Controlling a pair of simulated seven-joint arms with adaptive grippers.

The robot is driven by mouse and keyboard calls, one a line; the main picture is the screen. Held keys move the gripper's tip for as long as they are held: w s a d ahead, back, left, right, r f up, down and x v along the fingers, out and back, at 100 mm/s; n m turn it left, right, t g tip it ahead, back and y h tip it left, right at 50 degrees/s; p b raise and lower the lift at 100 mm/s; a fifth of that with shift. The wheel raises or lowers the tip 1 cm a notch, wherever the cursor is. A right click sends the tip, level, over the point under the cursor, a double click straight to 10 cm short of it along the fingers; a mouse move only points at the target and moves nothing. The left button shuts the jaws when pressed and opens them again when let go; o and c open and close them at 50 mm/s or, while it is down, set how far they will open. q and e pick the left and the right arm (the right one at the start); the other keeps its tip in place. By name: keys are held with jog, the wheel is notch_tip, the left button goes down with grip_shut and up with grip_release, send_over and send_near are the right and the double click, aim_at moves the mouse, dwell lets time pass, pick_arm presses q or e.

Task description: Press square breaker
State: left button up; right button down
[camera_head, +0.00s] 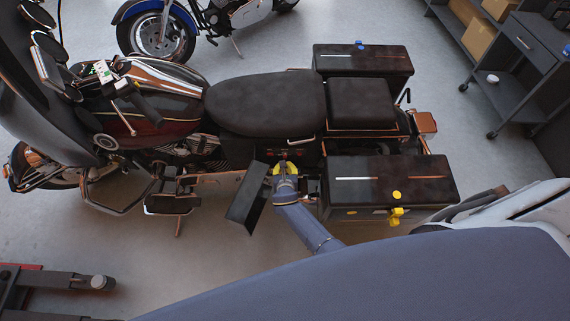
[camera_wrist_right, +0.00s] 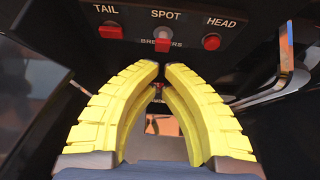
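In the right wrist view, a black breaker panel (camera_wrist_right: 185,12) carries three red buttons. They are the TAIL button (camera_wrist_right: 109,31), the SPOT button (camera_wrist_right: 162,44) and the HEAD button (camera_wrist_right: 211,41). The SPOT button looks square, the HEAD button looks rounded, and the TAIL button looks roughly rectangular. My right gripper's yellow fingers (camera_wrist_right: 161,68) nearly meet at the tips and hold nothing. The tips appear just below the SPOT button; contact cannot be told. My left gripper is not in view.
An open dark cover (camera_head: 247,195) hangs just left of my right gripper. A black saddlebag (camera_head: 390,182) with yellow latches stands close on the right. The seat (camera_head: 266,102) is above. In the wrist view a metal bar (camera_wrist_right: 285,58) is at the right.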

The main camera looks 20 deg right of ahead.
jog(key=shift+w+d+r, duration=0.1)
jog(key=shift+w+d, duration=0.2)
jog(key=shift+w, duration=0.45)
jog(key=shift+w+d, duration=0.3)
jog(key=shift+w, duration=0.55)
jog(key=f+v, duration=0.1)
jog(key=v, duration=1.2)
jog(key=shift+s+a+f, duration=0.2)
jog(key=shift+s+f, duration=0.05)
jog(key=shift+s, duration=0.3)
